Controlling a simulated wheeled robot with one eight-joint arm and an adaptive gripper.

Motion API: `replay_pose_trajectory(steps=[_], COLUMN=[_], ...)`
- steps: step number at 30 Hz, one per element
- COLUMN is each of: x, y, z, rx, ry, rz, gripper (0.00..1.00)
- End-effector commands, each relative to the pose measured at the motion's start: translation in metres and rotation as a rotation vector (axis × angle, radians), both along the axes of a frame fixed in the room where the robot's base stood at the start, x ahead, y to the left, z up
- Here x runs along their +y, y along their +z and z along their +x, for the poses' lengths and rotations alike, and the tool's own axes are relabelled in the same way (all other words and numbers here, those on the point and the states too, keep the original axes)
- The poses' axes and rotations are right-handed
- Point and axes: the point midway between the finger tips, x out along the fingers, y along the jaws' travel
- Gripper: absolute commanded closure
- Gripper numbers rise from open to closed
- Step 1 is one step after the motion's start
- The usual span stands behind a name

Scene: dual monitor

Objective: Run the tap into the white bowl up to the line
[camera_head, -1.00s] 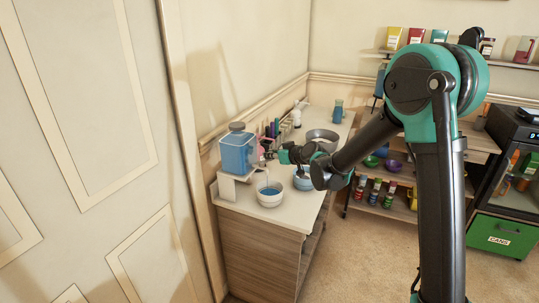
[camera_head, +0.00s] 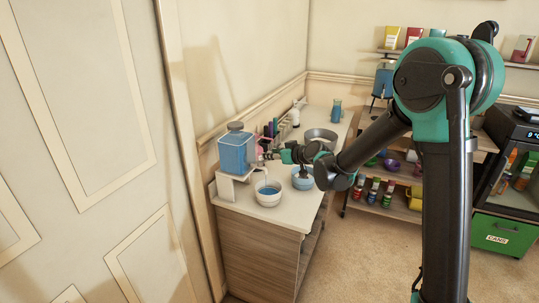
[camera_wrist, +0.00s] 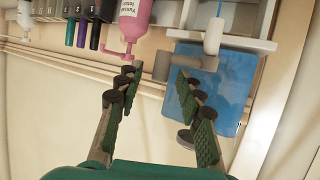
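The white bowl (camera_head: 269,201) stands on the counter below the blue tank (camera_head: 237,152), with blue liquid inside. Its fill line is too small to make out. The tank sits on a white stand (camera_head: 226,187). My gripper (camera_head: 270,156) is at the tap, right of the tank. In the wrist view my gripper (camera_wrist: 157,82) is open, its green-padded fingers apart. The grey tap handle (camera_wrist: 162,65) lies at the fingertips, partly behind the right finger; contact is unclear. The white spout (camera_wrist: 213,37) points up in this view, with a thin pale-blue stream at its end.
A blue bowl (camera_head: 303,184) stands right of the white bowl, close under my arm. A metal bowl (camera_head: 321,136) is farther back. A pink bottle (camera_wrist: 135,20) and several dark pens or tubes stand beside the tap. The counter's front edge is close to the white bowl.

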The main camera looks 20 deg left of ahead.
Motion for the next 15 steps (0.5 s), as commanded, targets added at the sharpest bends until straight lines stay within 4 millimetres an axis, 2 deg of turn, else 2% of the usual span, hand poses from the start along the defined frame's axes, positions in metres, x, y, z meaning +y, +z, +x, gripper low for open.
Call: replay_pose_trajectory(steps=[9, 15], x=[-0.047, -0.067], y=[0.022, 0.032], z=[-0.029, -0.042], rx=[0.001, 0.001], ry=[-0.002, -0.001], rz=[-0.001, -0.001], gripper=[0.63, 0.63])
